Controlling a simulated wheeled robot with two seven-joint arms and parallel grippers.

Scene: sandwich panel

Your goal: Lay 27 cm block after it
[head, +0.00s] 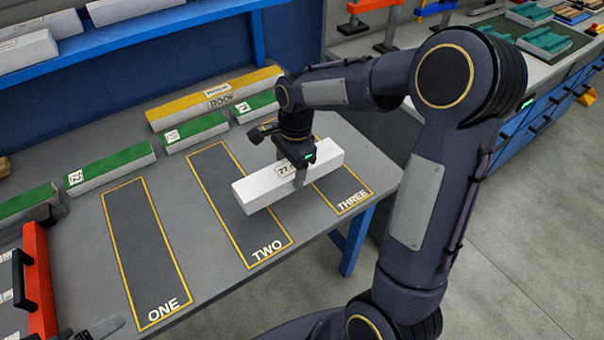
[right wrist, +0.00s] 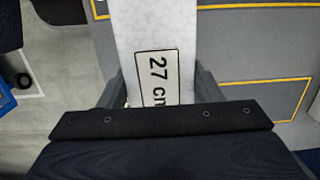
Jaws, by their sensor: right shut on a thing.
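The white 27 cm block (head: 265,185) is held level in my right gripper (head: 303,172), above the grey table between strips TWO and THREE in the head view. In the right wrist view the block (right wrist: 155,35) lies between the two fingers with its "27 cm" label showing. Strip ONE (head: 145,250), strip TWO (head: 235,200) and strip THREE (head: 343,190) are dark, yellow-edged areas on the table. Strip ONE is bare. The block covers part of strips TWO and THREE. My left gripper is not clearly visible.
A yellow ROOF piece (head: 170,113) and several green-topped blocks, one of them a labelled block (head: 110,168), lie along the back of the table. A blue shelf (head: 150,32) stands behind. An orange-red object (head: 38,280) is at the left edge.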

